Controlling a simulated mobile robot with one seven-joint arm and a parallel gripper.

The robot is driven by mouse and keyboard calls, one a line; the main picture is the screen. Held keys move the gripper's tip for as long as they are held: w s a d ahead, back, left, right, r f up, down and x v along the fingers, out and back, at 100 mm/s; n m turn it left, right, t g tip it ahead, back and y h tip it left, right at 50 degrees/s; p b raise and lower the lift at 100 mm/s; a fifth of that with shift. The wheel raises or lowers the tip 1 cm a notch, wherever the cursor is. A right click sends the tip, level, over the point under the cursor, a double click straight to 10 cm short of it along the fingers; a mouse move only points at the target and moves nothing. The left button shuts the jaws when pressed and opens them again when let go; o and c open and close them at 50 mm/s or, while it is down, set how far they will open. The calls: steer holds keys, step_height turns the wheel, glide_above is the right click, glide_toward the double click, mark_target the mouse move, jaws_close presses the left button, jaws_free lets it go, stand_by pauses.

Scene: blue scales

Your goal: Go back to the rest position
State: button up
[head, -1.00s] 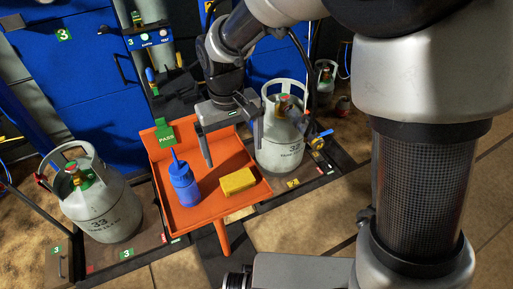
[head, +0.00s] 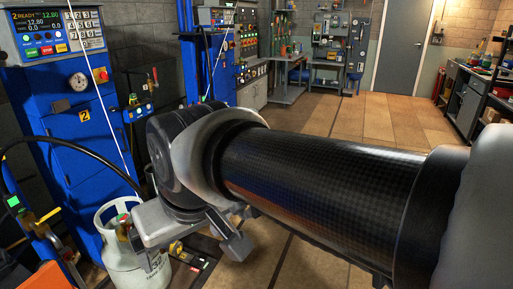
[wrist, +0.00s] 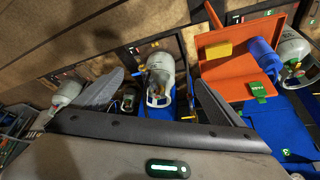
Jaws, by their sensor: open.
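My gripper (head: 190,245) is in the lower left of the head view, partly in front of a grey gas cylinder (head: 106,250). In the wrist view my gripper (wrist: 158,98) has its two fingers spread wide, with nothing between them in its grasp. A grey cylinder (wrist: 159,66) shows beyond the gap between the fingers, apart from them. My arm's dark, textured link covers the middle and right of the head view.
An orange tray (wrist: 230,92) holds a yellow block (wrist: 218,50) and a blue bottle (wrist: 263,56). More cylinders stand at both sides in the wrist view. A blue cabinet (head: 75,130) stands at left. Open tiled floor (head: 380,120) stretches towards a grey door (head: 402,45).

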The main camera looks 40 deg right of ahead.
steer(key=shift+s+d+r+m+t, duration=0.1)
steer(key=shift+s+d+m+t, duration=0.2)
steer(key=shift+s+d, duration=0.55)
steer(key=shift+s+a, duration=0.1)
steer(key=shift+a, duration=0.05)
step_height(320, 180, up, 18)
steer(key=p, duration=1.8)
steer(key=shift+r, duration=0.1)
